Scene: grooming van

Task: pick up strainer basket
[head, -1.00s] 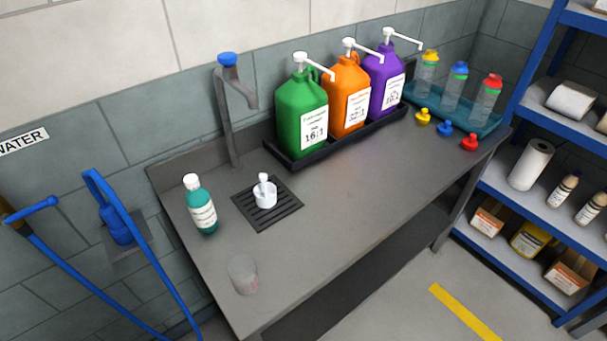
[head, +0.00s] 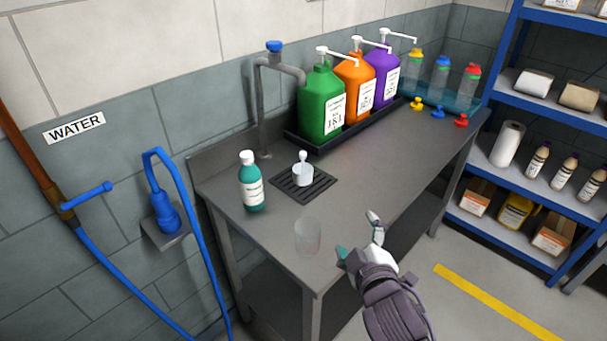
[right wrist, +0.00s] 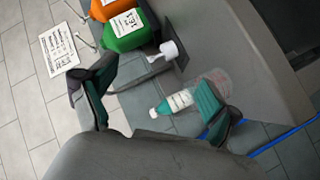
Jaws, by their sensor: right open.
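The strainer basket (head: 303,175) appears to be the small white cup with an upright knob, standing on the black drain grate (head: 285,192) on the grey bench. In the right wrist view the white basket (right wrist: 169,49) is beyond the fingertips, beside the green jug. My right gripper (head: 358,238) is open and empty, at the bench's front edge, to the right of and nearer than the basket. Its two spread fingers also show in the right wrist view (right wrist: 155,78). They are apart from the basket. My left gripper is not in view.
A teal bottle (head: 251,186) stands left of the grate, and a clear beaker (head: 308,236) near the front edge. Green (head: 321,108), orange and purple pump jugs stand in a black tray behind. A grey tap pipe (head: 262,110) rises behind the grate. The bench's right-middle is clear.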

